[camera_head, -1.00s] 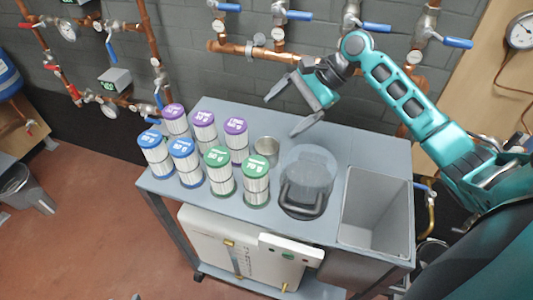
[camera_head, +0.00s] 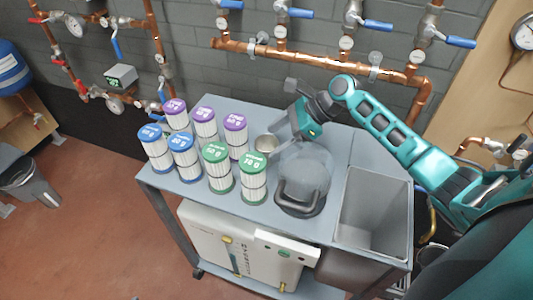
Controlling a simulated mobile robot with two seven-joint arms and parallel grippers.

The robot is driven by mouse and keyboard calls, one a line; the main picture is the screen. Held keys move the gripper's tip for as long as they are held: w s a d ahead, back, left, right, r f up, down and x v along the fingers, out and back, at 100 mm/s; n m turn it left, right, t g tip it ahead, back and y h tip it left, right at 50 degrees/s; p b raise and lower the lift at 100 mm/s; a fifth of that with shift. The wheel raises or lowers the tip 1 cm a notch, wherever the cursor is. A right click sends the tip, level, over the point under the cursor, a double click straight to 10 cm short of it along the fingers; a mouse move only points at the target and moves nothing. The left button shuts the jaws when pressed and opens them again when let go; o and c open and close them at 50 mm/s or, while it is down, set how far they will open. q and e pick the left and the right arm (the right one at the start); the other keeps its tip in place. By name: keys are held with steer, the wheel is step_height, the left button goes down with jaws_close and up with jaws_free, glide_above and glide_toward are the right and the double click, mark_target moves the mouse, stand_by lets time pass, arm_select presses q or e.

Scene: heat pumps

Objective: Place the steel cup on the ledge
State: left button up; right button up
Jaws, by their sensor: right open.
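The steel cup (camera_head: 265,145) is a small round metal cup. It stands on the grey cart top (camera_head: 235,106), to the right of the filter cartridges and left of the clear jug. My right gripper (camera_head: 284,138) is open and low over the cart, just right of the cup. One finger reaches down close to the cup's right side; I cannot tell whether it touches. The cup is not held. I cannot tell which surface is the ledge. My left gripper is not in view.
Several filter cartridges with purple, blue and green (camera_head: 215,153) caps stand left of the cup. A clear jug (camera_head: 304,170) with a dark handle stands close under my right gripper. An open grey bin (camera_head: 372,215) is at the right. Copper pipes (camera_head: 330,60) with blue-handled valves run along the back wall.

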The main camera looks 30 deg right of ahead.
mark_target(266, 143)
steer(key=shift+b+x, duration=0.45)
steer(key=shift+x, duration=2.65)
steer(key=shift+r, duration=0.1)
steer(key=shift+c, duration=0.2)
steer(key=c, duration=1.1)
steer(key=shift+r, duration=0.1)
